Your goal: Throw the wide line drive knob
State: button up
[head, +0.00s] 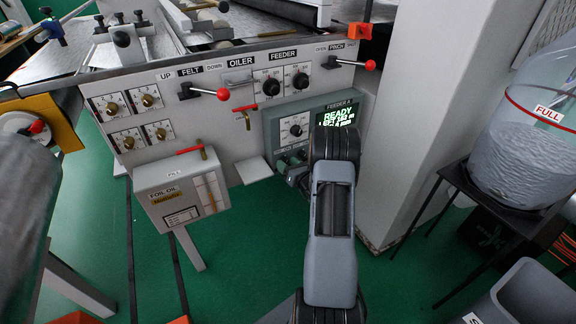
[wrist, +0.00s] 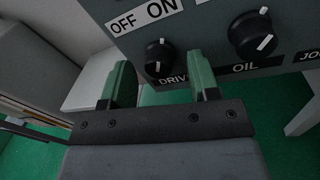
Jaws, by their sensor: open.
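In the wrist view a small black knob (wrist: 158,57) with a white pointer mark sits on a grey panel, above a label that reads "DRIV" before my finger hides the rest. An "OFF ON" label is above it. My gripper (wrist: 160,84) is open, with one green-faced finger to the lower left of this knob and the other to its lower right. No contact with the knob shows. In the head view my gripper (head: 292,168) is at the lower left of the grey feeder panel (head: 272,128), and the wrist hides part of that panel.
A larger black knob (wrist: 250,32) labelled "OIL" is close to the right finger. A pale ledge (wrist: 88,82) lies left of the panel. In the head view the foil oil box (head: 180,190) stands to the left and a white column (head: 420,110) to the right.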

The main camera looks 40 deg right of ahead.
jog(key=c, duration=0.9)
jog(key=shift+n+b, duration=0.3)
jog(key=shift+r+n+g+h+b, duration=0.1)
jog(key=shift+n+g+h+b, duration=0.25)
jog(key=shift+n+b, duration=2.55)
jog(key=shift+n+g+h+b, duration=0.25)
jog(key=shift+n+g+b, duration=0.1)
jog(key=shift+n+b, duration=2.5)
jog(key=shift+r+m+b, duration=0.1)
jog(key=shift+m+b, duration=0.25)
jog(key=shift+b, duration=0.15)
